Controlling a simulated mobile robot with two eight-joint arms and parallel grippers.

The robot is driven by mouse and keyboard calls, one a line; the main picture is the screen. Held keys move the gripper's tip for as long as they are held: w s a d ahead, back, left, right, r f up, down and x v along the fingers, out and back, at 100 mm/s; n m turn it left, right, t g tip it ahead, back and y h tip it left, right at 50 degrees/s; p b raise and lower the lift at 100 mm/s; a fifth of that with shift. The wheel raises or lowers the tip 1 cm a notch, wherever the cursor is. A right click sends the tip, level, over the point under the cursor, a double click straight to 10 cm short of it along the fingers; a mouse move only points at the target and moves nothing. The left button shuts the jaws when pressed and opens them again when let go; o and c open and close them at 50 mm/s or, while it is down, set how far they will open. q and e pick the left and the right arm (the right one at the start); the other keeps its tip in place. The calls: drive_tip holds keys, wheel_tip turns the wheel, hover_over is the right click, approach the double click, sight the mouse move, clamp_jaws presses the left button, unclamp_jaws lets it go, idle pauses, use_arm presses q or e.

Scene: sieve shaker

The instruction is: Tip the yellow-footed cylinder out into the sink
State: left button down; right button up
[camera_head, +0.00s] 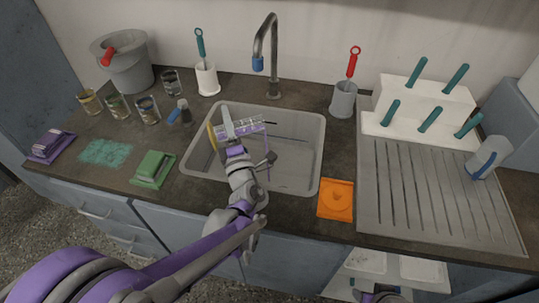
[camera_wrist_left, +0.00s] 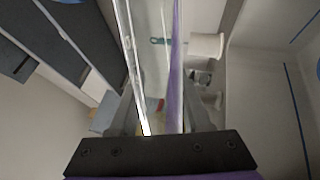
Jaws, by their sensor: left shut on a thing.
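My left gripper (camera_head: 234,138) is over the left half of the sink (camera_head: 316,150) and shut on the yellow-footed cylinder (camera_head: 252,125). The cylinder is clear and lies tipped about level, with its yellow foot (camera_head: 211,138) to the left and its other end to the right. In the left wrist view the clear cylinder (camera_wrist_left: 154,60) runs up between the fingers. I cannot tell whether liquid is in it. Part of my right arm, perhaps its gripper (camera_head: 378,296), shows at the bottom edge; its jaws cannot be made out.
The tap (camera_head: 273,50) stands behind the sink. Several jars (camera_head: 118,106) and a grey bucket (camera_head: 126,68) are on the left. A white brush holder (camera_head: 207,80) and grey one (camera_head: 342,100) flank the tap. An orange mat (camera_head: 336,199) and ribbed drainboard (camera_head: 425,195) are right.

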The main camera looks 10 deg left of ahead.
use_arm(q)
drive_tip(key=shift+w+d+m+h, duration=0.1)
drive_tip(key=shift+m+h, duration=0.2)
drive_tip(key=shift+m, duration=0.7)
use_arm(e)
drive_tip(key=shift+s+d+f, duration=0.1)
drive_tip(key=shift+s+d, duration=0.45)
